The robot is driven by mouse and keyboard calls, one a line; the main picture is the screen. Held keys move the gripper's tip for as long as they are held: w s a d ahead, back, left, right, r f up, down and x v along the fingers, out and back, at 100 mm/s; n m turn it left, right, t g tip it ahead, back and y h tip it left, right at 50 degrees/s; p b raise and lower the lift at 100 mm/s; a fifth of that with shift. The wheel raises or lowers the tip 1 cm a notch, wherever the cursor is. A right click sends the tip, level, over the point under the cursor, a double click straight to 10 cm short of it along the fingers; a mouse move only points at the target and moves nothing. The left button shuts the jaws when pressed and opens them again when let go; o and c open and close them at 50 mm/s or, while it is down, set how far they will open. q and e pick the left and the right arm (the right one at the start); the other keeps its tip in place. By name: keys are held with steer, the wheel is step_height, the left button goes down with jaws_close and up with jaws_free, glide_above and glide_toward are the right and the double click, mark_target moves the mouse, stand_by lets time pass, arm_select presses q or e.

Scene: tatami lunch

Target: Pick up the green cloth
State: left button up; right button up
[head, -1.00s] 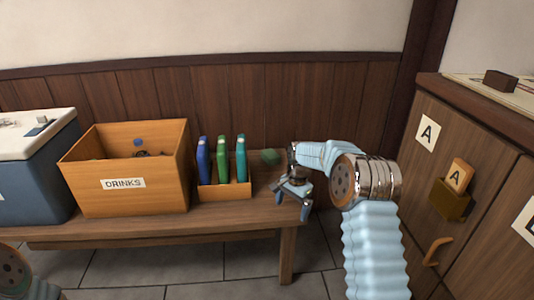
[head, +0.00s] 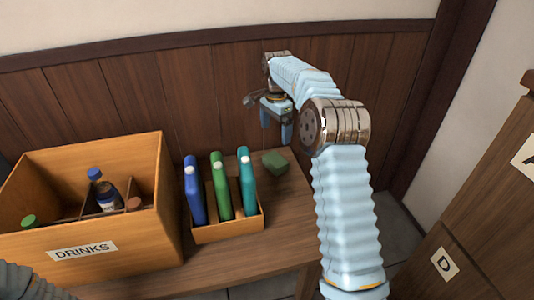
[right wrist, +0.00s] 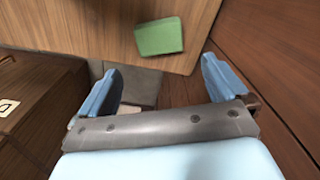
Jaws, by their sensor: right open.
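The green cloth (head: 275,162) is a small folded block on the wooden bench, right of the bottle rack in the head view. It also shows at the top of the right wrist view (right wrist: 159,36), near the bench's edge. My right gripper (head: 277,128) is open and empty, raised above the bench near the wall, above the cloth in the picture and apart from it. In the right wrist view its two blue fingers (right wrist: 160,85) are spread, with the cloth beyond them. Part of my left arm shows at the lower left of the head view; its gripper is out of view.
A small rack (head: 230,229) with blue, green and teal bottles stands left of the cloth. Further left is the wooden DRINKS box (head: 140,245) with bottles inside. The panelled wall (head: 215,100) rises behind the bench. A wooden cabinet (head: 490,200) stands at the right.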

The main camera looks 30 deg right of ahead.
steer(key=b, duration=0.1)
glide_above(276, 159)
steer(key=f, duration=0.7)
steer(key=shift+w+a+f, duration=0.15)
steer(key=shift+a+f, duration=0.05)
steer(key=shift+f, duration=0.05)
step_height(276, 159, down, 6)
steer(key=shift+d, duration=0.1)
steer(key=shift+c, duration=0.2)
steer(key=c, duration=0.7)
steer(key=shift+c, duration=0.2)
steer(key=shift+r, duration=0.1)
